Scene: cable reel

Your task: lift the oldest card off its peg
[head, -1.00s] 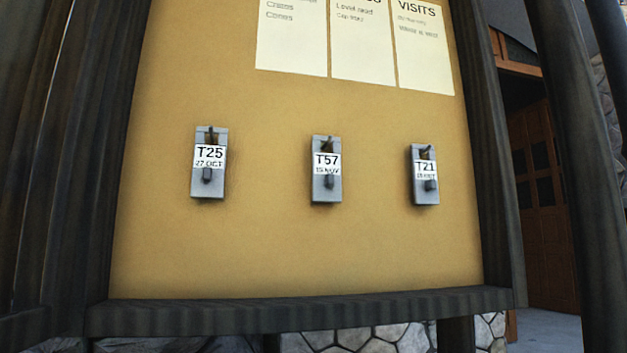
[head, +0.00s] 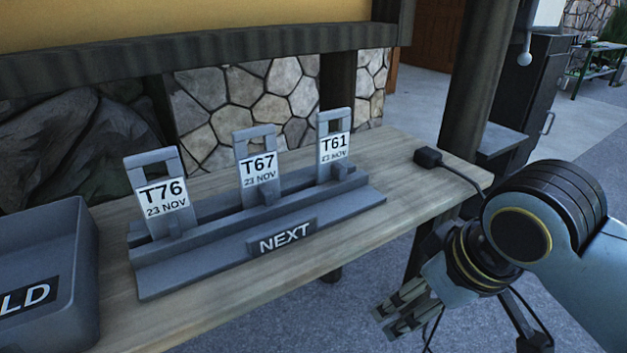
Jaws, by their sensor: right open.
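The pegs and the cards hung on them are out of view now; only the yellow board's lower strip (head: 200,18) shows at the top. A grey rack (head: 170,278) marked NEXT stands on the wooden bench. It holds three upright grey cards: T76 (head: 160,196), T67 (head: 257,170) and T61 (head: 334,150), each dated 23 NOV. My right gripper (head: 392,318) is open and empty, off the bench's front edge, to the right of and below the rack. My left gripper is not in view.
A grey bin (head: 45,225) with a partly cut-off label ending in "LD" stands at the left on the bench (head: 395,155). A small black block with a cable (head: 428,157) lies at the bench's right end. A dark post (head: 470,80) rises behind it.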

